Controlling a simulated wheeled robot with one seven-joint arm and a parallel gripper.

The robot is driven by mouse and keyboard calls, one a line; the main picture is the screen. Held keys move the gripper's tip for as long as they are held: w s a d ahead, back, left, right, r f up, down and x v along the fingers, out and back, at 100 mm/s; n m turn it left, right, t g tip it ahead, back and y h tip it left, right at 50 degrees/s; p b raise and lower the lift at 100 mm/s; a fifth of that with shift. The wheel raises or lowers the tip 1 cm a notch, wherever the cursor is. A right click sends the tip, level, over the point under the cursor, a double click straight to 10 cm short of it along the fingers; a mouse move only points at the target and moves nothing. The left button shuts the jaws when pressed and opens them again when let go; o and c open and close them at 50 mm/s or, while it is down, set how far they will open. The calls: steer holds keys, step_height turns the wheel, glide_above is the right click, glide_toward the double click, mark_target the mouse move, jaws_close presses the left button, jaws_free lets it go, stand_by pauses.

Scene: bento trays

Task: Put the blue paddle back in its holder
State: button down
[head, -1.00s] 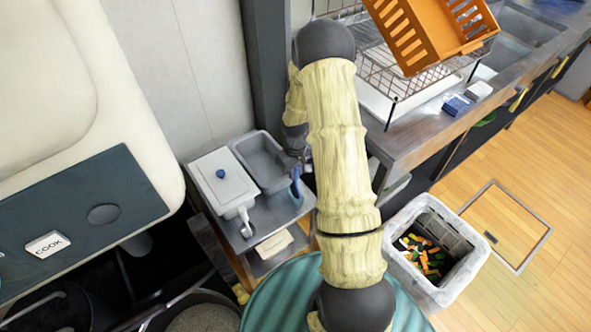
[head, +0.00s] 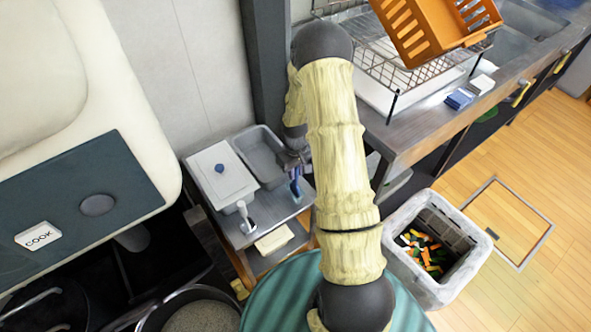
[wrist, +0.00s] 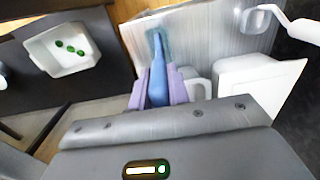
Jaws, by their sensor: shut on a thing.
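The blue paddle (head: 295,186) is in my gripper above the right part of the small metal side table (head: 262,215). In the wrist view my gripper (wrist: 157,90) has its purple fingers shut on the paddle's blue handle (wrist: 158,78). The paddle's paler flat end points away from me over the brushed metal top. In the head view my arm partly hides the gripper. A white-handled utensil (head: 243,212) stands at the table's front left. I cannot tell which piece is the blue paddle's holder; a white cup-like piece (wrist: 199,89) is partly hidden beside the right finger.
A white item (head: 275,240) lies on the lower shelf. A scrap bin (head: 437,240) and metal counter (head: 425,130) are to the right.

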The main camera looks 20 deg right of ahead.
steer(key=shift+f+b, duration=0.4)
steer(key=shift+f, duration=0.3)
steer(key=c, duration=0.7)
jaws_free()
steer(key=shift+r+p, duration=3.85)
steer(key=shift+r, duration=1.2)
